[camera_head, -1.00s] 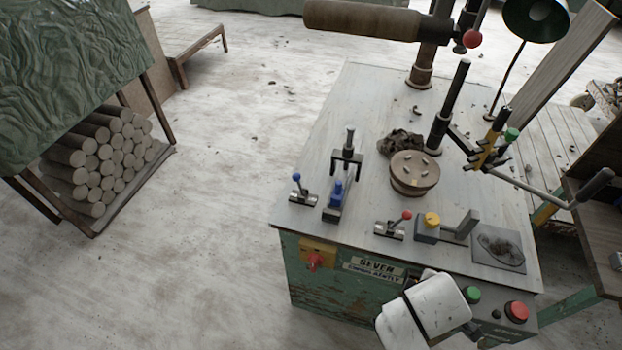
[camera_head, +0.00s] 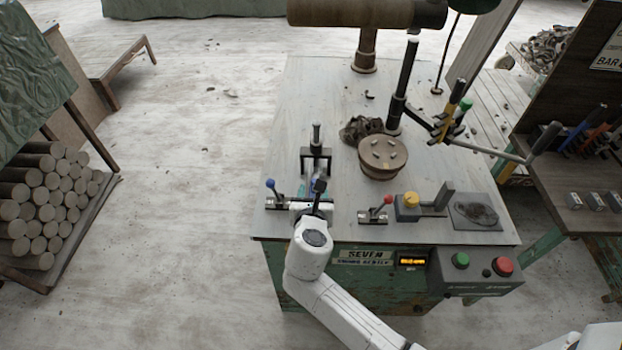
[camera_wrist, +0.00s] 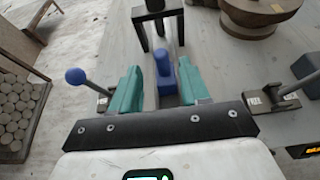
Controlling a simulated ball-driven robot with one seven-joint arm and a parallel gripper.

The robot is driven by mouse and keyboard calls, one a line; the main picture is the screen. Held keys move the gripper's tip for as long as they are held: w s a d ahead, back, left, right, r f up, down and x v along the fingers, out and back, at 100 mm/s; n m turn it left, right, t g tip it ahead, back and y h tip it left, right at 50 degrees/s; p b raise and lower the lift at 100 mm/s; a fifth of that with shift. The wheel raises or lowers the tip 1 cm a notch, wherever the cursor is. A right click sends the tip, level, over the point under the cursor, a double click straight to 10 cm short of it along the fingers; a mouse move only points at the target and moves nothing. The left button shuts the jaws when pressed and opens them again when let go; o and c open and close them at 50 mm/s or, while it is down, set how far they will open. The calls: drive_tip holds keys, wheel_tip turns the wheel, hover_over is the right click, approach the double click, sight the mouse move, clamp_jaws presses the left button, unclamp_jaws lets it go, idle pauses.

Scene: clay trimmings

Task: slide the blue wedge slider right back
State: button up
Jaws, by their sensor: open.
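The blue wedge slider (camera_wrist: 164,76) shows in the wrist view as a small blue block with a rounded upright knob, on a track in front of a black forked frame (camera_wrist: 158,14). My gripper (camera_wrist: 160,67) is open, with one teal finger on each side of the slider. A narrow gap seems to show at each side; I cannot tell whether either finger touches it. In the head view my gripper (camera_head: 314,194) is over the slider's track at the bench's front left and hides most of the slider.
A blue-knobbed lever (camera_head: 271,184) stands just left of my gripper and a red-knobbed lever (camera_head: 387,201) to its right. Further right are a yellow-knobbed box (camera_head: 408,206) and a dark pad (camera_head: 475,213). A round wooden wheel (camera_head: 383,158) stands behind. The bench top (camera_head: 285,130) at back left is clear.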

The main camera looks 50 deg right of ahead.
sight(315, 179)
drive_tip(key=x, duration=0.7)
drive_tip(key=shift+d+f, duration=0.1)
drive_tip(key=shift+d, duration=0.1)
clamp_jaws()
idle(0.4)
